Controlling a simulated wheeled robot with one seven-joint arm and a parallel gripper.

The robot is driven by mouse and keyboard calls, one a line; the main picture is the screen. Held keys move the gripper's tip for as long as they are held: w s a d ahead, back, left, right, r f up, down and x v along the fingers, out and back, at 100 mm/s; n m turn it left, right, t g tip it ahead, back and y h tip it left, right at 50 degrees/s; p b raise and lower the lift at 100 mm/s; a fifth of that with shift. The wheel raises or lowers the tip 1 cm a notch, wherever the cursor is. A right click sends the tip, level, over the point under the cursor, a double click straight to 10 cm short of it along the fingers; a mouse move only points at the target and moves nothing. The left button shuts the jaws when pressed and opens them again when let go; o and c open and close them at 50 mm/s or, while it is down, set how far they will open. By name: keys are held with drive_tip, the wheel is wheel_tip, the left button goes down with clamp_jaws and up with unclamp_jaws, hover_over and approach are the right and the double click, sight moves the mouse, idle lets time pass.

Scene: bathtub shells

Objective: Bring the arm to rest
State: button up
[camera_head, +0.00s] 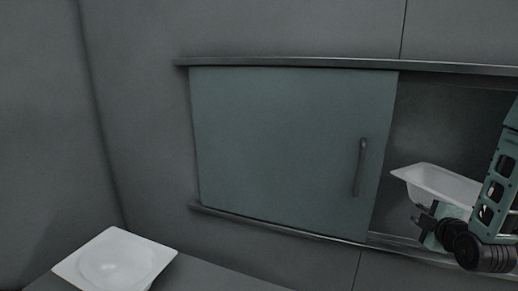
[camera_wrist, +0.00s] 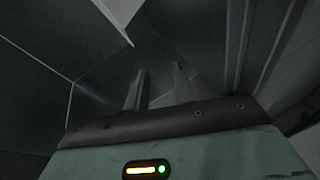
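My gripper (camera_head: 421,215) is at the right of the head view, in front of the open part of a wall cabinet. A white tub shell (camera_head: 437,183) sits in that opening, behind and above the gripper; my arm hides its right part. I cannot tell whether the gripper touches it. In the wrist view my two fingers (camera_wrist: 158,88) stand apart with nothing seen between them. A pale edge at the top of the wrist view (camera_wrist: 122,14) may be the shell.
A green sliding door (camera_head: 285,145) with a vertical handle (camera_head: 361,167) covers the cabinet's left part, between an upper rail (camera_head: 290,62) and a lower rail (camera_head: 270,224). A white basin (camera_head: 115,262) is at lower left on a grey surface (camera_head: 215,276).

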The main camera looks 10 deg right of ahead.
drive_tip(key=a+m+g+y, duration=0.2)
drive_tip(key=a+m+g, duration=0.3)
drive_tip(key=a, duration=0.5)
drive_tip(key=s+a+r+g, duration=0.2)
drive_tip(key=s+a+g, duration=0.1)
drive_tip(key=s+a, duration=0.5)
drive_tip(key=s+a+r+g+y, duration=0.1)
drive_tip(key=s+a+g, duration=0.2)
drive_tip(key=s+a, duration=0.5)
drive_tip(key=s+a+r+g+y, duration=0.1)
drive_tip(key=s+a+r+g, duration=0.1)
drive_tip(key=s+a, duration=0.7)
drive_tip(key=a+g, duration=0.1)
drive_tip(key=a, duration=0.3)
drive_tip(key=shift+r+n, duration=0.3)
drive_tip(key=shift+r, duration=0.05)
